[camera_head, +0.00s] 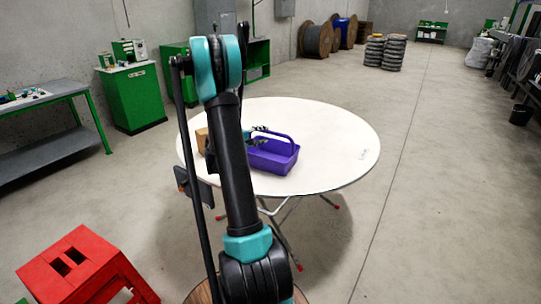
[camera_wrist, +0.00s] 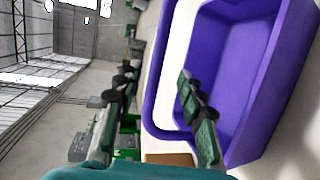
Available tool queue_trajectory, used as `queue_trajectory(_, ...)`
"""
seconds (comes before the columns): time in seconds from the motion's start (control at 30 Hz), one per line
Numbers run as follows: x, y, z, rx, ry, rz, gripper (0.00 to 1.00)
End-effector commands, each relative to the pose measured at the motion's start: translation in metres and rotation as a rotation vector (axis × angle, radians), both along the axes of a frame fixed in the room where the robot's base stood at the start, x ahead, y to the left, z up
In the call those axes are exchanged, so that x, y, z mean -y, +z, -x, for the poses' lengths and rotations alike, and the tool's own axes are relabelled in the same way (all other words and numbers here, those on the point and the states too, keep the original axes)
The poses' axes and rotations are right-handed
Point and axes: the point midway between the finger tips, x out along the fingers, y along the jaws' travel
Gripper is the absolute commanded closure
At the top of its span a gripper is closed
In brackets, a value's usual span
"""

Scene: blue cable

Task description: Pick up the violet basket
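The violet basket (camera_head: 273,158) stands upright on the round white table (camera_head: 335,150), its handle arching over it. In the wrist view the basket (camera_wrist: 245,60) fills the right side, turned sideways, and looks empty where I can see inside. My gripper (camera_wrist: 155,78) is open, its two fingers apart. The handle bar (camera_wrist: 151,95) shows between the fingers in the wrist view, with one finger on either side. I see no clear contact with it. In the head view my gripper (camera_head: 259,137) is at the basket's upper left, by the handle, partly hidden by my arm.
A brown box (camera_head: 202,140) sits on the table left of the basket, partly behind my arm. A red stool (camera_head: 75,268) stands at front left. A green workbench (camera_head: 45,100) and green cabinet (camera_head: 134,97) line the left. The table's right side is mostly clear.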

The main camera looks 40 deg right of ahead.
Motion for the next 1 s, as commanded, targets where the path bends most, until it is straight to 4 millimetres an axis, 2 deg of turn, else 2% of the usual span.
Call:
queue_trajectory(0.4,0.049,-0.005,-0.005,-0.001,-0.003,0.000,0.61)
queue_trajectory(0.63,0.050,-0.006,-0.006,-0.001,-0.001,0.000,0.61)
queue_trajectory(0.93,0.050,-0.006,-0.006,0.000,-0.001,0.000,0.98)
queue_trajectory(1.0,0.050,-0.006,-0.006,0.000,-0.001,0.000,1.00)
